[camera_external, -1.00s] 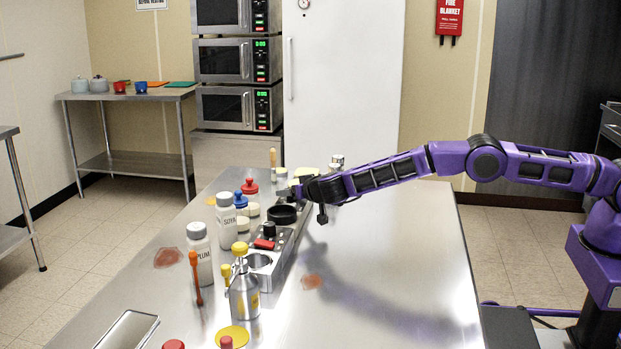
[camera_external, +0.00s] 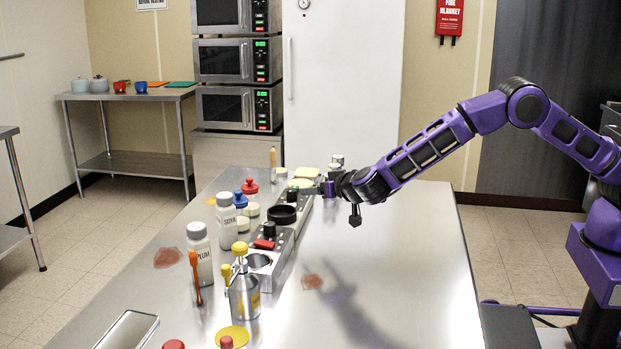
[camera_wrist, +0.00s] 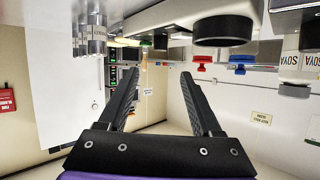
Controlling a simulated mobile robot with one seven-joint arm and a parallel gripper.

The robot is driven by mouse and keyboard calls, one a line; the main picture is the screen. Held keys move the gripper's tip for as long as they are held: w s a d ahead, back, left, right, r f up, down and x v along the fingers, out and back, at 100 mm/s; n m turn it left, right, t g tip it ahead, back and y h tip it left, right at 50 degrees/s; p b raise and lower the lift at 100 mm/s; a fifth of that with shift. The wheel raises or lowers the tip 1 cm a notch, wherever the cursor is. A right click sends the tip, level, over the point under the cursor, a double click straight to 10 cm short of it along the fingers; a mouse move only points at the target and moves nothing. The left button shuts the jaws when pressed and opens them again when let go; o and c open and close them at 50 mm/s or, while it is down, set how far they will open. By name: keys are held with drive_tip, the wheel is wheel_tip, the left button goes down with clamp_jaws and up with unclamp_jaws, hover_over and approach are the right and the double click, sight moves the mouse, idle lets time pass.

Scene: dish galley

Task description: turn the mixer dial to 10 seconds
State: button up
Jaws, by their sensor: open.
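A low metal mixer unit (camera_external: 281,243) stands on the steel table, with a black knob (camera_external: 269,229) and a red switch (camera_external: 264,244) on top. A wide black round part (camera_external: 283,214) sits just behind them. I cannot tell for sure which is the dial, and no dial marks are readable. My gripper (camera_external: 325,188) is right of the back end of the row of items, above the table and apart from the knob. In the wrist view my gripper (camera_wrist: 160,75) is open, with nothing between its fingers. A large black round part (camera_wrist: 222,29) shows upside down above the right finger.
A soya bottle (camera_external: 226,222), a plum bottle (camera_external: 200,252) and a yellow-topped metal bottle (camera_external: 243,292) stand near the unit. The right half of the table (camera_external: 400,270) is clear.

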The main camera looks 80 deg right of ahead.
drive_tip(key=shift+v, duration=1.35)
